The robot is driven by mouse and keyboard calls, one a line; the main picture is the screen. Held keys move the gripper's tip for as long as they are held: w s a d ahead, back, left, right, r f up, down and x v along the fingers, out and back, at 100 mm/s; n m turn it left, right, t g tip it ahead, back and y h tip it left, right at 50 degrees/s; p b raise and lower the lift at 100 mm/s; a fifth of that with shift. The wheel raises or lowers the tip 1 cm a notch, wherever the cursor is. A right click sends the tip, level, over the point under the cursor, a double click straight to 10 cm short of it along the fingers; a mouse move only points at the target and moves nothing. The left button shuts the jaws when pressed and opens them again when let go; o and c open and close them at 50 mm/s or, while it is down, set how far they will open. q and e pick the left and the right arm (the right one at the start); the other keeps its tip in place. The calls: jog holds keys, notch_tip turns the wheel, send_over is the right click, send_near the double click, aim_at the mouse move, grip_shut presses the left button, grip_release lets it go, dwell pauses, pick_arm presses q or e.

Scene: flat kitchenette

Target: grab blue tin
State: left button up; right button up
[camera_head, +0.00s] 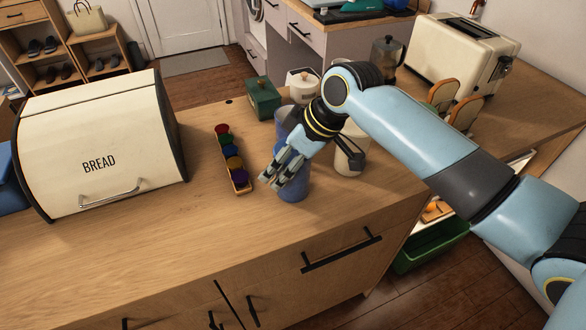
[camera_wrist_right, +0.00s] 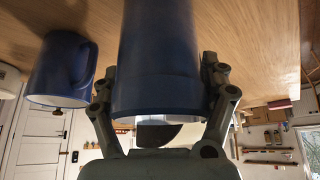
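The blue tin (camera_head: 294,182) stands on the wooden counter near its front edge, partly covered by my right gripper (camera_head: 276,180). In the right wrist view the tin (camera_wrist_right: 160,60) fills the middle, between the two fingers of my right gripper (camera_wrist_right: 160,70). One finger is close along each side of it. I cannot tell whether both fingers press on it. A blue mug (camera_wrist_right: 62,70) is beside the tin at the left of the wrist view. My left gripper is not in view.
A rack of coloured jars (camera_head: 234,165) stands left of the tin. A dark green canister (camera_head: 263,98) and a cream canister (camera_head: 350,158) stand nearby. A bread box (camera_head: 100,140) is at the left, a toaster (camera_head: 460,62) at the back right. The counter's front left is clear.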

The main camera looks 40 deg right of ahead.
jog(key=c, duration=1)
